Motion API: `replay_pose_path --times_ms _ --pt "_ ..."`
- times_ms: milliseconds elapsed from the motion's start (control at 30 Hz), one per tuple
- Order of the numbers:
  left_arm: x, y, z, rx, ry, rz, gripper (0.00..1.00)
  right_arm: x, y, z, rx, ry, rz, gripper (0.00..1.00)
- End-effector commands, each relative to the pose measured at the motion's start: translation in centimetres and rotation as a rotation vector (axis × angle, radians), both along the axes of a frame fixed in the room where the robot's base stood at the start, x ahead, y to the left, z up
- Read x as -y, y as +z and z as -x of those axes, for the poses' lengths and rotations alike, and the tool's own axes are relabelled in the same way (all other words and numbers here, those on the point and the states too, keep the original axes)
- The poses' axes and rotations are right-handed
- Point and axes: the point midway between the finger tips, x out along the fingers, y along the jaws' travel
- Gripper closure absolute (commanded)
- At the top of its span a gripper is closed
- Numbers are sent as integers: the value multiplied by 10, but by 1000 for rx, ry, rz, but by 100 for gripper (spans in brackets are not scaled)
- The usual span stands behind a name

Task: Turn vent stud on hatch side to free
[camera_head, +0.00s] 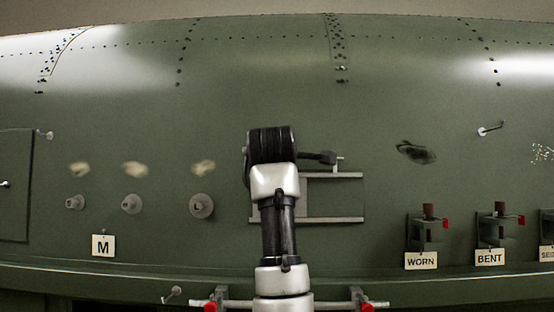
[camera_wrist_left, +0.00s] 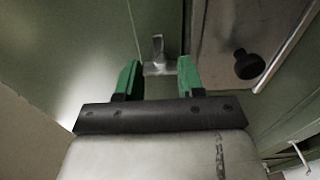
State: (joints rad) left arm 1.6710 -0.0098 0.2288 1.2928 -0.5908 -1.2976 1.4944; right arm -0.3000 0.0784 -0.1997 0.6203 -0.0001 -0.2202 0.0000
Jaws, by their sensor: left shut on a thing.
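In the left wrist view, my left gripper (camera_wrist_left: 158,64) has two green fingers on either side of a small silver stud (camera_wrist_left: 157,47) with an upright tab and a flat base. The gripper is shut on this stud, though the exact contact is hard to see. My right gripper is not in view.
Two metal rails (camera_head: 335,220) frame the panel area. Several round fittings stick out at left, above an M placard (camera_head: 103,246). A hatch edge (camera_head: 31,185) is at far left. Clamps labelled WORN (camera_head: 420,261) and BENT (camera_head: 489,257) stand at right, below a dark mark (camera_head: 415,152).

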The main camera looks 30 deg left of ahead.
Motion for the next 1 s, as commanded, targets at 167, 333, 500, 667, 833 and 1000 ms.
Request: replay_pose_path --times_ms 167,333,500,667,833,1000 --pt "0 -4 -2 -9 0 4 42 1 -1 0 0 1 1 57" --pt "0 -2 -1 -6 0 2 36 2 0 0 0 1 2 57" --pt "1 -2 1 -3 -1 2 36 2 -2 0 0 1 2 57" --pt "11 -5 17 1 -2 1 36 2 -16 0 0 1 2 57" --pt "29 -7 47 2 -3 3 36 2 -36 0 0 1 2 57" --pt "45 -5 74 0 -2 2 36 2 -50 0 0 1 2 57"
